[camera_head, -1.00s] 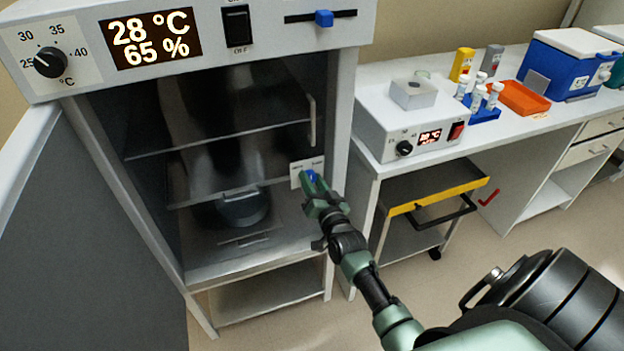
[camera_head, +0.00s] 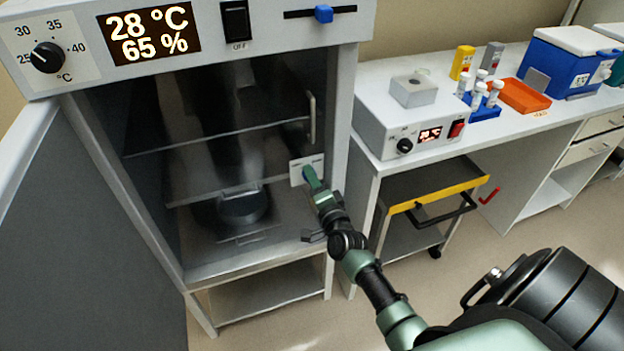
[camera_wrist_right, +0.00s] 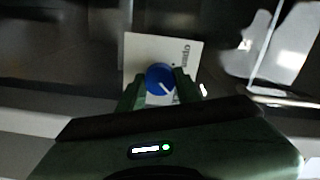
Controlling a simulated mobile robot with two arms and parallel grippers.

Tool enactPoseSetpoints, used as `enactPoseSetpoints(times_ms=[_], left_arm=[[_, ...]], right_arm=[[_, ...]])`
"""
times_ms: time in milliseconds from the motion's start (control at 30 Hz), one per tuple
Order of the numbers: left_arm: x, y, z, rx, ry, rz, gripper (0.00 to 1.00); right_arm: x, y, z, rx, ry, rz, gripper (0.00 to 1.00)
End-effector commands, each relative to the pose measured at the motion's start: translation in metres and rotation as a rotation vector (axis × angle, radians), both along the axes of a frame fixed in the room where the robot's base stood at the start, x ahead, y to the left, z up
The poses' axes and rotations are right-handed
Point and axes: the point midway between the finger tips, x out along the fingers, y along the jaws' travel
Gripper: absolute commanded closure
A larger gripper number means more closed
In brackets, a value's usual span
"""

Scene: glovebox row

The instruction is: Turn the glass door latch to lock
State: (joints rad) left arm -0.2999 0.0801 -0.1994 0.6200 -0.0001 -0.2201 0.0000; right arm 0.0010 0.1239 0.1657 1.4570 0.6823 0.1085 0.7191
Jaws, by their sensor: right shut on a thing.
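The glass door (camera_head: 215,150) of the incubator is closed over the chamber. Its latch is a round blue knob (camera_wrist_right: 159,78) with a white mark, on a white plate (camera_wrist_right: 140,48) that also shows in the head view (camera_head: 297,168). In the wrist view the mark slants toward the lower right, and the word "open" reads along the plate's right side. My right gripper (camera_head: 311,178) is shut on the knob, one finger on each side of it (camera_wrist_right: 159,88). In the head view the gripper hides most of the knob. My left gripper is not in view.
A vertical door handle (camera_head: 312,118) is just above the plate. An opened outer door (camera_head: 100,200) stands at the left. A bench (camera_head: 540,125) with a heater box (camera_head: 375,125) is at the right, over a yellow-edged cart (camera_head: 435,195).

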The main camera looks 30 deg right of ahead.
Motion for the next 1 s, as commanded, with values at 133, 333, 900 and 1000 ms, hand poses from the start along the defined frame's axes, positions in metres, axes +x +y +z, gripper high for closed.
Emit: enactPoseSetpoints(times_ms=[133, 333, 900, 1000], left_arm=[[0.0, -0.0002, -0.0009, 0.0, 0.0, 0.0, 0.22], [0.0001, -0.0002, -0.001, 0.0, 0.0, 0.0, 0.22], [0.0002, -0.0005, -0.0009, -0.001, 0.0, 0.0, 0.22], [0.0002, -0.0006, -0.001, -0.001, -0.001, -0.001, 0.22]], right_arm=[[-0.0003, 0.0001, -0.0009, 0.032, -0.007, 0.001, 1.0], [-0.0003, 0.0, -0.0008, 0.048, -0.009, 0.0, 1.0], [-0.0002, 0.0001, -0.0006, 0.048, -0.011, 0.0, 0.45], [-0.0004, 0.0001, -0.0005, 0.047, -0.01, 0.0, 0.45]])
